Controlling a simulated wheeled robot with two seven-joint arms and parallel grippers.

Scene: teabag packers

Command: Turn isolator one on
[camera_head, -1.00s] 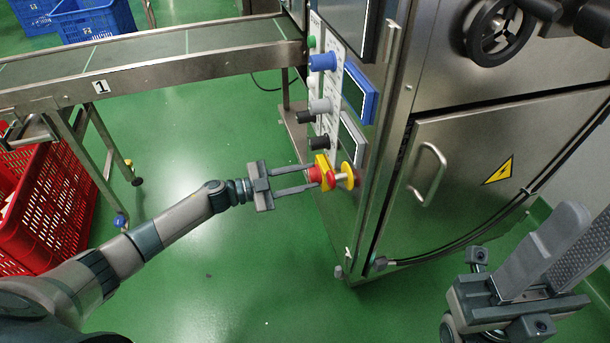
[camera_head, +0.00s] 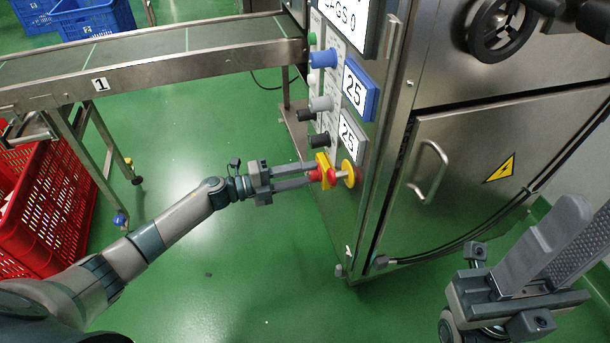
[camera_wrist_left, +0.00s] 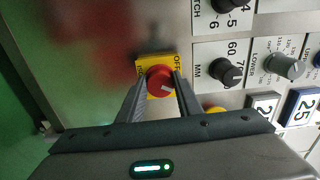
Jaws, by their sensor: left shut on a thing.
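The isolator is a red rotary knob (camera_head: 316,175) on a yellow plate (camera_head: 322,160), low on the machine's side panel. My left gripper (camera_head: 313,174) is shut on the red knob. In the left wrist view the knob (camera_wrist_left: 160,82) sits between the two fingers, with "OFF" readable on the yellow plate (camera_wrist_left: 177,62). The panel's displays are lit: the blue-framed one (camera_head: 357,88) and the grey-framed one (camera_head: 350,138) read 25, and the top one (camera_head: 345,20) reads 0. My right gripper (camera_head: 540,255) is at the lower right, away from the panel; its finger gap is unclear.
A yellow and red button (camera_head: 348,172) is close beside the isolator. Blue, grey and black knobs (camera_head: 322,58) line the panel above. A conveyor (camera_head: 150,75) numbered 1 runs left. A red crate (camera_head: 60,215) stands at left. Green floor is clear below my left arm.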

